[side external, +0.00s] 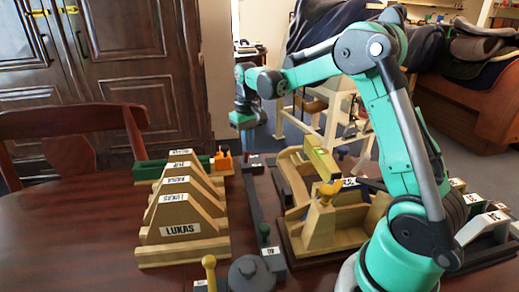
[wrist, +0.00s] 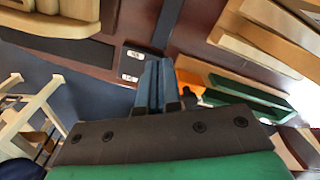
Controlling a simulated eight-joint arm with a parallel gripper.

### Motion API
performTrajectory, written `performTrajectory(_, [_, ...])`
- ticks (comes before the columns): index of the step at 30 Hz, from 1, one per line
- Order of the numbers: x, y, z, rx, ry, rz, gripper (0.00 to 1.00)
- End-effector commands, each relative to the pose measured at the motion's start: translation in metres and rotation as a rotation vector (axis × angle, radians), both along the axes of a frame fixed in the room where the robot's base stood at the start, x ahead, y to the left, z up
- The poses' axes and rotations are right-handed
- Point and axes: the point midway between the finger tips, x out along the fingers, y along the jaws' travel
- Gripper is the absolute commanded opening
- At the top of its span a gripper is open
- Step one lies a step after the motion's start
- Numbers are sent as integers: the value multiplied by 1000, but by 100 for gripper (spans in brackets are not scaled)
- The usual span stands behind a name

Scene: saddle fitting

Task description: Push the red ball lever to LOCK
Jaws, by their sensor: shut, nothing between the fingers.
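My gripper (side external: 244,145) points down over the far part of the table, its fingers together and empty. In the wrist view the shut fingers (wrist: 154,75) reach over or beside a dark plate (wrist: 136,62) with two white labels, too small to read. I cannot make out a red ball in either view. It may be hidden behind my gripper or fingers. In the side view a long dark grey strip (side external: 253,200) runs from below my gripper toward the front. A green ball knob (side external: 264,229) stands at its near end. I cannot tell whether the fingers touch anything.
Wooden saddle racks labelled LUKAS (side external: 182,229) stand left of the strip. A green block (side external: 170,169) and an orange part (side external: 222,160) lie behind them. Wooden fixtures with a yellow knob (side external: 328,191) stand to the right. A yellow ball lever (side external: 208,263) is in front.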

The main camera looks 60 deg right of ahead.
Motion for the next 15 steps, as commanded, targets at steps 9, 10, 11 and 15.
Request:
performTrajectory(9, [0,0,-6,0,0,0,0])
performTrajectory(10, [0,0,-7,0,0,0,0])
performTrajectory(11, [0,0,-8,0,0,0,0])
performTrajectory(15, [0,0,-11,0,0,0,0])
